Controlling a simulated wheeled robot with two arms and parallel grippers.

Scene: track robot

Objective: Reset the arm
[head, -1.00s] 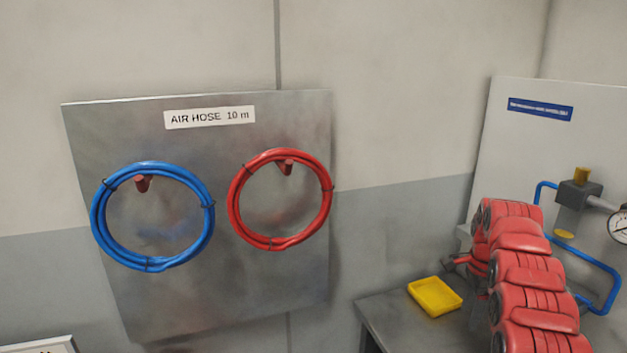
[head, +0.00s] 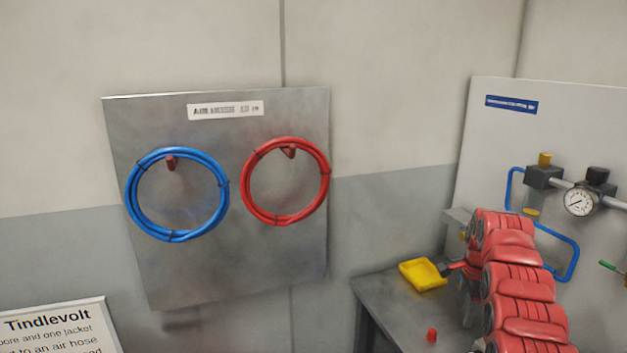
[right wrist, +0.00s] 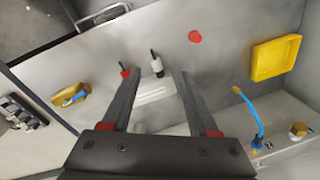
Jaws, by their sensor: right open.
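My right arm (head: 510,265), with red segments, reaches over the grey bench at the right of the head view. My right gripper (right wrist: 155,80) shows in the right wrist view with its two dark fingers apart and nothing between them. It is above the grey surface, with a small red-tipped piece and a white-and-black piece seen beyond the fingertips. In the head view its fingers are hard to make out beside the yellow tray. My left gripper is not in view.
A yellow tray (head: 422,274) and a small red piece (head: 431,335) are on the bench (head: 385,300). A blue hose coil (head: 133,205) and a red hose coil (head: 246,180) hang on a wall panel. A gauge (head: 580,201) is at right; a sign (head: 60,325) stands lower left.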

